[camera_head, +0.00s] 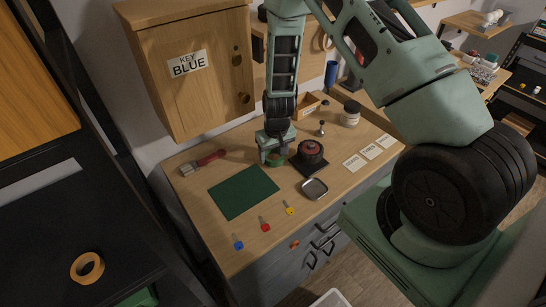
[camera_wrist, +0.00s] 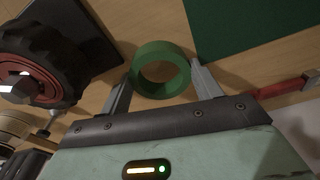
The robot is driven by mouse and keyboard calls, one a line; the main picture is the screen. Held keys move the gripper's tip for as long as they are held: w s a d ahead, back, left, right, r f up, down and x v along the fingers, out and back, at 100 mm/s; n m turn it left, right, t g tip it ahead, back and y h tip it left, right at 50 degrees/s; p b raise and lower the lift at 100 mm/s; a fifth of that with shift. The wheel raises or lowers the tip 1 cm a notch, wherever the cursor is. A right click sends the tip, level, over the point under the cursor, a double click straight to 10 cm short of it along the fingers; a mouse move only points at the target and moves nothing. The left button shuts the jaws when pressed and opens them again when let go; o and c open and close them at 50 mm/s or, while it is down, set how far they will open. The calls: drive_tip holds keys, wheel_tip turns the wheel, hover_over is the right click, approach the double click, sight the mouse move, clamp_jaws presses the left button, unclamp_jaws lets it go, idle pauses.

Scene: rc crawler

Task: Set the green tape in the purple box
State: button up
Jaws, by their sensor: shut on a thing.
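The green tape (camera_wrist: 160,48) is a ring between my gripper's two fingers (camera_wrist: 163,64) in the wrist view. The fingers press its sides, and my gripper is shut on it. In the head view my gripper (camera_head: 276,158) is low over the wooden workbench, right of the green mat. The tape (camera_head: 277,162) is mostly hidden there by the fingers. I cannot tell whether the tape touches the bench top. No purple box shows in either view.
A black wheel (camera_head: 312,152) on a dark pad stands close to the right of my gripper. The green mat (camera_head: 243,191), red-handled brush (camera_head: 204,163), small metal tray (camera_head: 314,188) and several keys lie around. An orange tape (camera_head: 88,268) lies on a black surface at left.

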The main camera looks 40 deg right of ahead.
drive_tip(key=shift+f, duration=0.6)
drive_tip(key=shift+w, duration=0.3)
drive_tip(key=shift+s, duration=0.15)
drive_tip(key=shift+f, duration=0.1)
drive_tip(key=o, duration=1.1)
drive_tip(key=shift+c, duration=0.2)
